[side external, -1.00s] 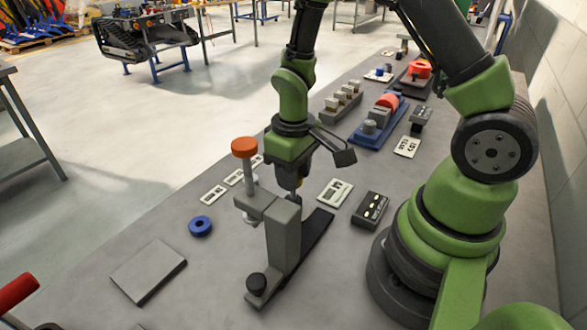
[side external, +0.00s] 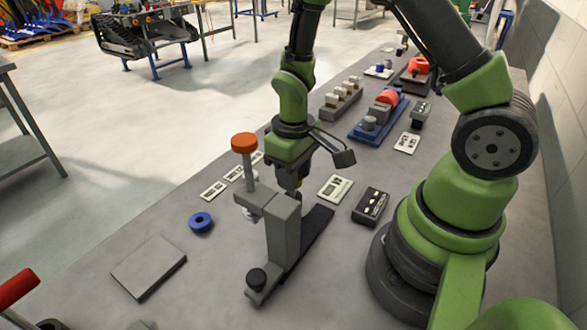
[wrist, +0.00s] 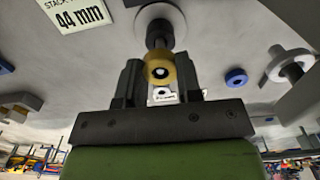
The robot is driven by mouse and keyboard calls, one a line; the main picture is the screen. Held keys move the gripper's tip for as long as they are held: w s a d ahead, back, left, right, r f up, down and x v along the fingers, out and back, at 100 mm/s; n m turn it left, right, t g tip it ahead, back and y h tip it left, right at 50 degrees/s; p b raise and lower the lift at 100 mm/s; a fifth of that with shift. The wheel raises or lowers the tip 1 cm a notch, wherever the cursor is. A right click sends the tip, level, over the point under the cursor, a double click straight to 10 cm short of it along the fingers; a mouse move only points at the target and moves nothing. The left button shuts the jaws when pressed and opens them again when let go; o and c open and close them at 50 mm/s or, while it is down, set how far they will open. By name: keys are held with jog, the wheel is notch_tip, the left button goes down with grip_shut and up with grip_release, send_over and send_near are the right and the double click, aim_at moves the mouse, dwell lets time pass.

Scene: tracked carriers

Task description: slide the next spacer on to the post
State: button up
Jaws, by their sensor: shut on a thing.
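My gripper (wrist: 161,75) is shut on a yellow spacer (wrist: 160,69), a ring with a dark inner edge and a pale spot in its middle. A dark post (wrist: 159,38) stands just past the spacer in the wrist view, on a pale round base (wrist: 174,13). I cannot tell whether the spacer is around the post or only in line with it. In the side view my gripper (side external: 292,186) is low behind the grey clamp stand (side external: 284,230), which hides the post's foot. A blue ring (side external: 201,222) lies apart on the bench; it also shows in the wrist view (wrist: 236,77).
The clamp stand with its orange knob (side external: 244,143) is close in front of my gripper. A printed card (side external: 335,188) and a black box with buttons (side external: 370,206) lie to the right. A grey plate (side external: 149,266) lies front left. The bench around the blue ring is clear.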

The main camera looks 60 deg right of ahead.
jog(key=shift+f, duration=0.1)
jog(key=o, duration=1.6)
jog(key=shift+c, duration=0.2)
jog(key=shift+r, duration=4)
